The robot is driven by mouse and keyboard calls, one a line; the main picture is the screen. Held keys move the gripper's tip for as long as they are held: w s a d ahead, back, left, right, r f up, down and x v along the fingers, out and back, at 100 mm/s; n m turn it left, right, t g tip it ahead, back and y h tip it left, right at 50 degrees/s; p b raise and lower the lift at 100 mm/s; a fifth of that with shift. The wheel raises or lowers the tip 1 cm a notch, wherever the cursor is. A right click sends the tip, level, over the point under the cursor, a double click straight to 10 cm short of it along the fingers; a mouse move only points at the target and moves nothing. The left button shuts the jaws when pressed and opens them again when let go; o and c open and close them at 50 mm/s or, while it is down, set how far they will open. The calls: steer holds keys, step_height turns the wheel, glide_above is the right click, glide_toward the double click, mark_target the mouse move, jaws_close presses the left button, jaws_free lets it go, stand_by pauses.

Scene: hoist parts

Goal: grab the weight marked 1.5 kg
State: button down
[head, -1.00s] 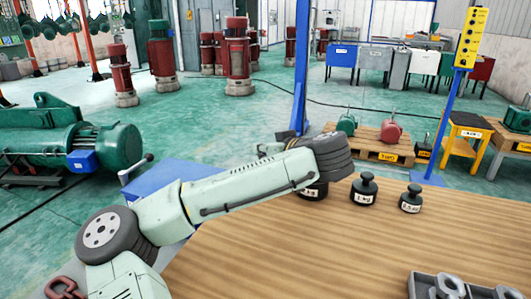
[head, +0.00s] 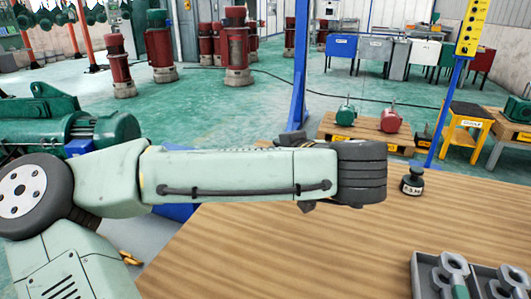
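One black knobbed weight (head: 412,181) stands upright on the wooden table, right of my arm's end. Its white label ends in ".5" and kg, but the first digit is too small to read surely. The other two weights seen earlier are now hidden behind my arm. My arm reaches across the picture from the left, and its dark ringed wrist joint covers the table's far edge left of the visible weight. My gripper's fingers are not visible; the arm hides them.
The wooden table (head: 300,255) has bare room in front of my arm. A grey tray (head: 425,285) with metal eye parts sits at the right front. A blue post (head: 299,65) rises behind the arm. A pallet (head: 365,130) with green and red units stands beyond.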

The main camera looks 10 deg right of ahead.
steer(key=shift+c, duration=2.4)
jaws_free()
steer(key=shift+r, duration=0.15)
